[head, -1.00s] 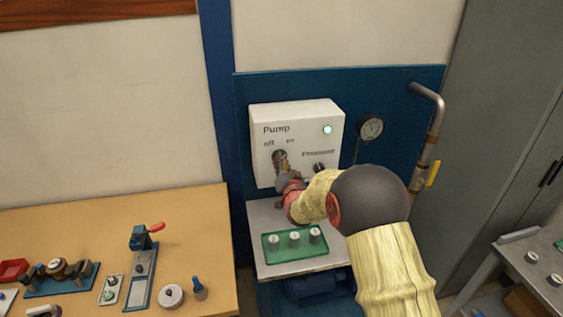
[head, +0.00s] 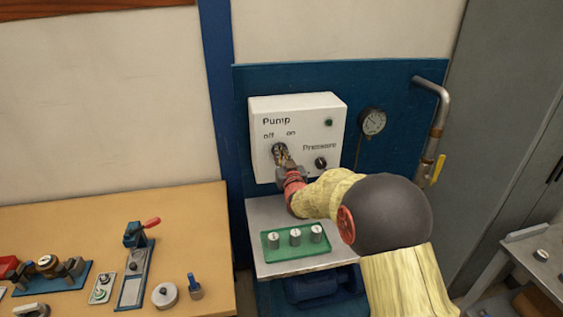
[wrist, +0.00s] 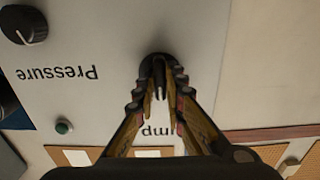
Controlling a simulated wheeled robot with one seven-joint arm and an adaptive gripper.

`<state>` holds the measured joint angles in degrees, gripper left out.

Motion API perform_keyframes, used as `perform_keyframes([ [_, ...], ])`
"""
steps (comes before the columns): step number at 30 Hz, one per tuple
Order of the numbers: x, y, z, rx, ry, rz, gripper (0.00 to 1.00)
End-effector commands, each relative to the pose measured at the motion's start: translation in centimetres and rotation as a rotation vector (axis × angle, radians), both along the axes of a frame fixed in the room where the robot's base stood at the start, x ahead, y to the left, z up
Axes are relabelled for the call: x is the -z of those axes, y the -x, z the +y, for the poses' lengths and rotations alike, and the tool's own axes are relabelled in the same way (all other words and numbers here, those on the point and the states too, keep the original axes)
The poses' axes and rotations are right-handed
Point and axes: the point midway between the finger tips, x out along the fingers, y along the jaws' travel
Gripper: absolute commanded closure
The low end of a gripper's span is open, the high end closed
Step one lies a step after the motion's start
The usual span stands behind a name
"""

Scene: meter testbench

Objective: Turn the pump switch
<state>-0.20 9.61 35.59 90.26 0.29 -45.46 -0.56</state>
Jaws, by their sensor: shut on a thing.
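The pump switch (wrist: 160,66) is a black knob on the white pump box (head: 330,118), under the "off" and "on" labels. My gripper (head: 281,150) reaches up to it from the front; in the wrist view (wrist: 160,85) its two fingers are closed on the knob from both sides. The fingers cover most of the knob, so its exact pointing direction is hard to tell. The indicator light (head: 328,122) at the box's upper right is dark green and unlit; it also shows dark in the wrist view (wrist: 64,127).
The Pressure knob (head: 321,163) sits right of the switch. A round gauge (head: 372,121) and a pipe with a yellow valve handle (head: 438,168) are farther right. A green tray (head: 272,256) with metal cylinders stands on the shelf below. A wooden bench (head: 215,225) with tools is at left.

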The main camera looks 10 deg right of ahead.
Motion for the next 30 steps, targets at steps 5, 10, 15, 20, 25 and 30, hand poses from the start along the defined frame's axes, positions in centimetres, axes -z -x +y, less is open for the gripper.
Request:
perform_keyframes([
  [5,0.35,0.02,0.05,0.0,0.162,-0.001,1.0],
  [10,0.36,0.01,0.08,0.0,0.3,0.001,1.0],
  [15,0.24,0.01,0.11,0.0,0.407,0.001,1.0],
  [20,0.17,0.0,0.13,0.0,0.477,0.0,1.0],
  [25,0.12,-0.01,0.14,0.0,0.517,0.001,1.0],
  [30,0.08,-0.01,0.15,-0.001,0.533,0.001,1.0],
])
